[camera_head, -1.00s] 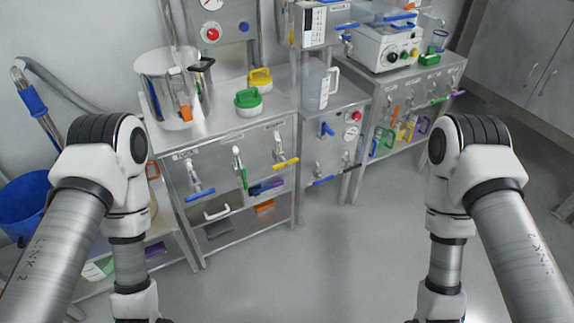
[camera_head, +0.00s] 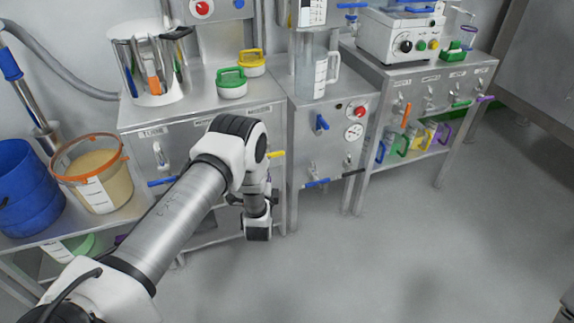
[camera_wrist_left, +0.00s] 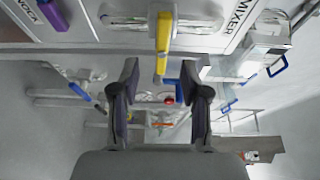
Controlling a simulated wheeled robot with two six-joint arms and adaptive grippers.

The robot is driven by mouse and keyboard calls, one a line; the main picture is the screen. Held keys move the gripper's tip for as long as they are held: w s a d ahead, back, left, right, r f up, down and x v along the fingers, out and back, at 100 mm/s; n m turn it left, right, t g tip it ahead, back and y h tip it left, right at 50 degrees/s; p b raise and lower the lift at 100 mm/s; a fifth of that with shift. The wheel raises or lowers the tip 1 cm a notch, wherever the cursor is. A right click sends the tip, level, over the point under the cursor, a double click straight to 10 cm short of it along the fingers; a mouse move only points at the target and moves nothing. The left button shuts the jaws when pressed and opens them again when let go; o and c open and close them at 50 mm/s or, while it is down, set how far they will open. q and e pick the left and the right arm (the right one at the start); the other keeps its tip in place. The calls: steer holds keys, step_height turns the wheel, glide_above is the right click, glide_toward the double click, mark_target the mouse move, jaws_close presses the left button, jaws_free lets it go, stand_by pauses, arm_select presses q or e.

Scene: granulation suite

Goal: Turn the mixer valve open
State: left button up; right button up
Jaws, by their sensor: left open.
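A valve with a yellow lever (camera_wrist_left: 164,42) sits beside the MIXER label (camera_wrist_left: 237,17) in the left wrist view. Its lever points toward my left gripper (camera_wrist_left: 160,76), whose two fingers are apart with nothing between them. The lever's end lies just ahead of the gap between the fingertips; I cannot tell whether they touch. In the head view only the tip of the yellow lever (camera_head: 277,154) shows past my left arm, which hides most of the valve. My left gripper (camera_head: 254,196) is partly hidden there, low at the bench front. My right gripper is out of view.
A blue-handled valve (camera_head: 163,182) is on the same bench front at left. The neighbouring cabinet has a blue lever (camera_head: 321,123), a red button (camera_head: 360,111) and a gauge (camera_head: 353,132). A tub (camera_head: 106,178) and blue bucket (camera_head: 32,187) stand left. The floor at right is clear.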

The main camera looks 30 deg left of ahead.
arm_select(q)
steer(key=b+x, duration=0.1)
steer(key=x, duration=0.6)
steer(key=shift+w+r, duration=0.1)
steer(key=shift+w, duration=0.2)
jaws_close()
